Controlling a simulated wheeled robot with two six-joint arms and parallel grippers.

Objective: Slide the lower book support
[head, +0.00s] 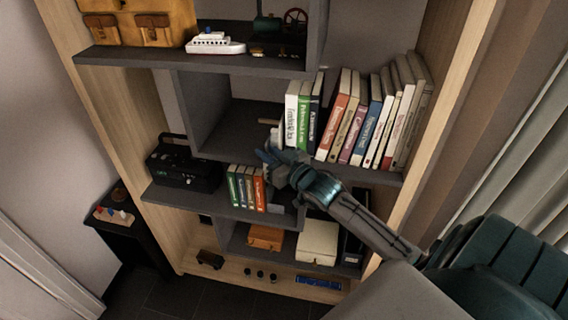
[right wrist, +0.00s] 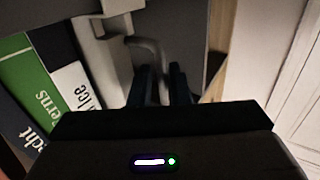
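A pale grey book support (head: 275,138) stands at the left end of the book row on the middle shelf, against a white book (head: 291,118). It also shows in the right wrist view (right wrist: 113,60), with a bent grey handle (right wrist: 150,48). My right gripper (head: 268,157) is at the support, partly covering it in the head view. In the right wrist view its two dark fingers (right wrist: 162,85) stand on either side of the handle's lower end. A narrow gap shows between them; whether they press on the handle is unclear. My left gripper is out of view.
Several upright books (head: 372,118) fill the right of the middle shelf (head: 235,130), whose left part is bare. Below are a black radio (head: 185,168) and short books (head: 245,188). A toy ship (head: 215,43) stands above.

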